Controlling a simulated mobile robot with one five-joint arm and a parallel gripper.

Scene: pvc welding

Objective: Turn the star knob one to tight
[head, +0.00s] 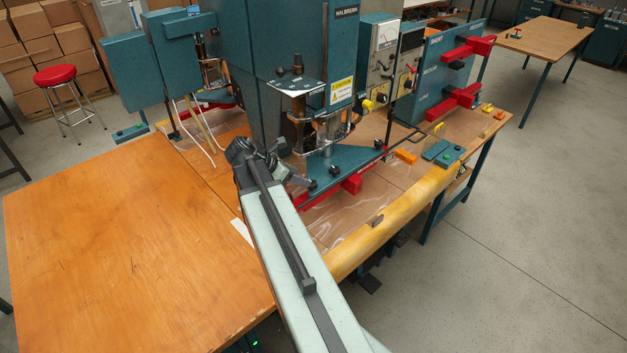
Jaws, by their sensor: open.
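The blue welding press (288,60) stands on the wooden bench, with a flat blue plate (350,160) low at its front. Small dark knobs sit along this plate: one at its near left corner (312,185), one by its front edge (334,170) and one farther right (379,144). I cannot tell which is star knob one, nor how tight any of them is. My gripper (296,180) is open, low at the plate's left end, close to the near left knob. Whether it touches that knob is unclear. My wrist and arm hide part of the bench there.
A red bar (340,188) runs under the plate. Clear sheet (345,228) and a yellow front roll (400,207) lie in front. The wooden bench top (110,240) at left is bare. Control boxes (378,60) stand right of the press. A red stool (56,76) stands behind.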

